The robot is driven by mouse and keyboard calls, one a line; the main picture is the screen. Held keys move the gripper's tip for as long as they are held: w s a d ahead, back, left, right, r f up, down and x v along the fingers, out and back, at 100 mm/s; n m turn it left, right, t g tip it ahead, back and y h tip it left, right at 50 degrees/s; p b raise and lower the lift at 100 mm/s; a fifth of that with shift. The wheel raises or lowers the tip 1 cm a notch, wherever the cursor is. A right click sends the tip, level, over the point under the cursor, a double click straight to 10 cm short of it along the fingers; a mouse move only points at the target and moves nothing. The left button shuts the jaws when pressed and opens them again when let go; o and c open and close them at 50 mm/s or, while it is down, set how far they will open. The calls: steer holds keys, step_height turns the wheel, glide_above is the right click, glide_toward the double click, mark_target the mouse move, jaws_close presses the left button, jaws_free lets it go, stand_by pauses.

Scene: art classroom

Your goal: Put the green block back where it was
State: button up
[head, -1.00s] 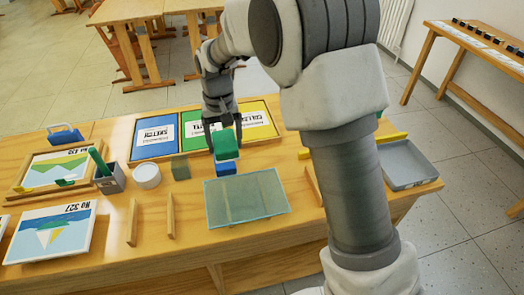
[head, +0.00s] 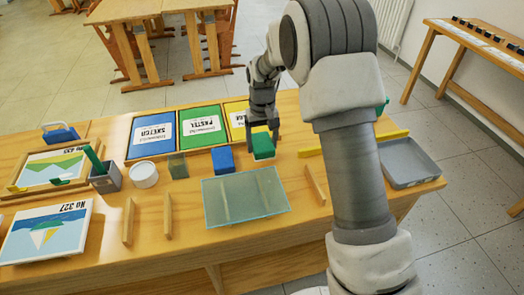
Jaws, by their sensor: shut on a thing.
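The green block (head: 263,146) is in my gripper (head: 264,128), low over the wooden table (head: 110,262). It is to the right of the blue block (head: 223,160) and in front of the yellow section of the three-colour tray (head: 206,133). My gripper is shut on the green block from above. I cannot tell whether the block's underside touches the table. The blue block stands alone on the table, with nothing on top of it.
A translucent greenish panel (head: 245,197) lies just in front of the blocks. A dull green cube (head: 178,166) and a white round tub (head: 144,175) stand to the left.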

steer(key=shift+f, duration=1.5)
steer(key=shift+f, duration=0.1)
steer(key=o, duration=1)
steer(key=shift+o, duration=0.2)
